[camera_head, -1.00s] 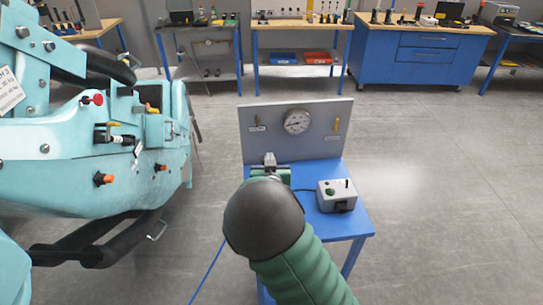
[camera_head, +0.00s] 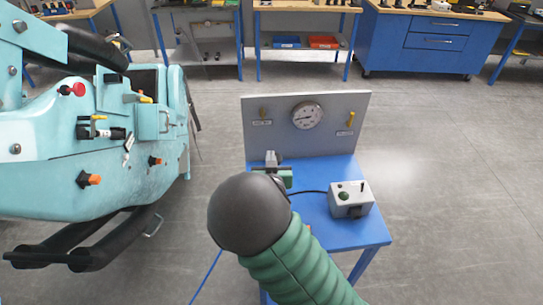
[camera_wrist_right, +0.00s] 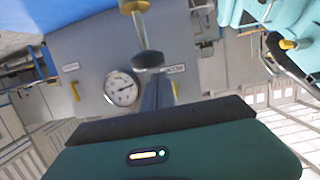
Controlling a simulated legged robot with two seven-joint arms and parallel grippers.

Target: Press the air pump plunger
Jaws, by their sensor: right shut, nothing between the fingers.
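The pump plunger shows in the right wrist view as a thin rod with a dark, brass-edged knob (camera_wrist_right: 148,60) and a brass collar (camera_wrist_right: 134,6) at the top edge. My right gripper (camera_wrist_right: 157,92) is shut and empty. Its dark fingertips are close to the knob; I cannot tell whether they touch. In the head view the right gripper (camera_head: 271,158) is in front of the grey panel, partly behind my arm, and the plunger cannot be made out. My left gripper is not in view.
The blue table (camera_head: 352,235) carries an upright grey panel (camera_head: 335,138) with a gauge (camera_head: 307,115) and yellow levers. A grey control box (camera_head: 350,200) stands to the right, with a cable. A teal coaster car (camera_head: 60,175) is at left. Floor on the right is clear.

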